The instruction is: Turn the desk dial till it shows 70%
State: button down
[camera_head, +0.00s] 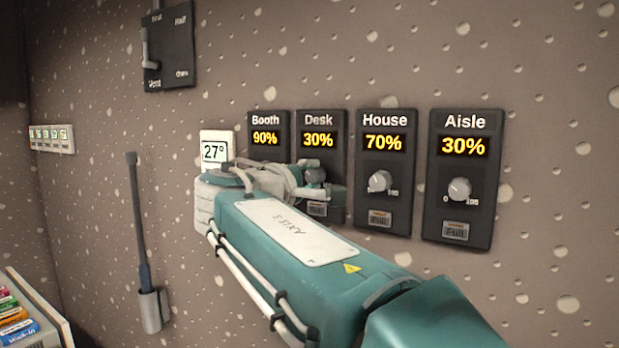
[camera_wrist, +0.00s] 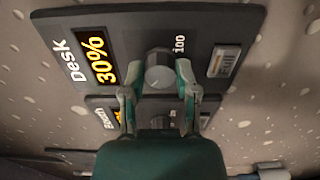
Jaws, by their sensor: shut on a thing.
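The Desk panel (camera_head: 320,120) on the wall reads 30% in yellow digits. It also fills the top of the wrist view (camera_wrist: 125,35), turned sideways. Its round grey dial (camera_wrist: 159,72) sits between the two fingers of my gripper (camera_wrist: 158,85), which is shut on it. In the head view my gripper (camera_head: 318,185) reaches the Desk panel from the left, and my arm covers the panel's lower left part. The dial is mostly hidden there by the fingers.
Left of it is the Booth panel (camera_head: 266,124) at 90%, its lower part hidden by my arm. To the right are the House panel (camera_head: 376,204) at 70% and the Aisle panel (camera_head: 450,204) at 30%.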

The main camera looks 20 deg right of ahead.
jog(key=m, duration=0.5)
jog(key=shift+f+m, duration=0.3)
jog(key=m, duration=0.4)
jog(key=shift+w+a+f, duration=0.1)
jog(key=m, duration=0.5)
jog(key=shift+m, duration=0.4)
jog(key=shift+a+m, duration=0.1)
jog(key=shift+m, duration=2.1)
jog(key=shift+c, duration=1.8)
grip_release()
jog(key=shift+w, duration=0.1)
